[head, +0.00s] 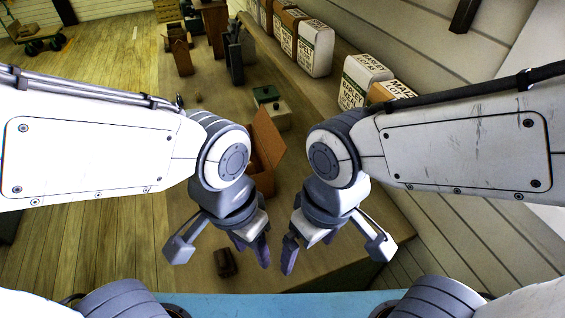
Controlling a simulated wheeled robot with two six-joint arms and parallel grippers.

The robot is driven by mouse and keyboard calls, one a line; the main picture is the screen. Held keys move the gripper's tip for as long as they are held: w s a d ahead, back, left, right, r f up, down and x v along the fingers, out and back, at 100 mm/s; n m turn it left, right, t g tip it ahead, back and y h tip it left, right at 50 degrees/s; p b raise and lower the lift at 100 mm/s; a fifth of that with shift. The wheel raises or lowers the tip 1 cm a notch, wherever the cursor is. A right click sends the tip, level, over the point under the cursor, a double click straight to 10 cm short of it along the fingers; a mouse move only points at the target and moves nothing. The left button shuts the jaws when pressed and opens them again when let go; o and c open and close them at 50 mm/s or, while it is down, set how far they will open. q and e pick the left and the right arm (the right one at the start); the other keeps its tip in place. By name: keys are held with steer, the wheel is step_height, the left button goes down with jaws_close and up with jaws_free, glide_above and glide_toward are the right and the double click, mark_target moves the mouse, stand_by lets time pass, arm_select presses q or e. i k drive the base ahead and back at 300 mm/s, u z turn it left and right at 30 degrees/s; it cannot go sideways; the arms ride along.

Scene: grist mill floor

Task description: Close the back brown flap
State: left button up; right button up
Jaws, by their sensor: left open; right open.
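A brown box with an upright flap (268,138) stands on the wooden bench, beyond my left wrist. The flap is raised at the box's far and right side. My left arm hides much of the box, so I cannot tell how its other flaps lie. My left gripper (253,249) is open and empty, nearer to me than the box and low over the bench. My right gripper (299,250) is open and empty, just right of the left one. Neither gripper touches the flap.
A green-topped box (266,94) stands behind the brown box. A small dark brown block (226,263) lies near the bench's front. Another brown box (180,50) stands farther back. The bench (345,245) is clear at front right.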

mark_target(274, 144)
steer(key=k, duration=0.5)
steer(key=z, duration=1.85)
steer(key=k, duration=1.1)
steer(key=u, duration=1.35)
steer(key=i, duration=1)
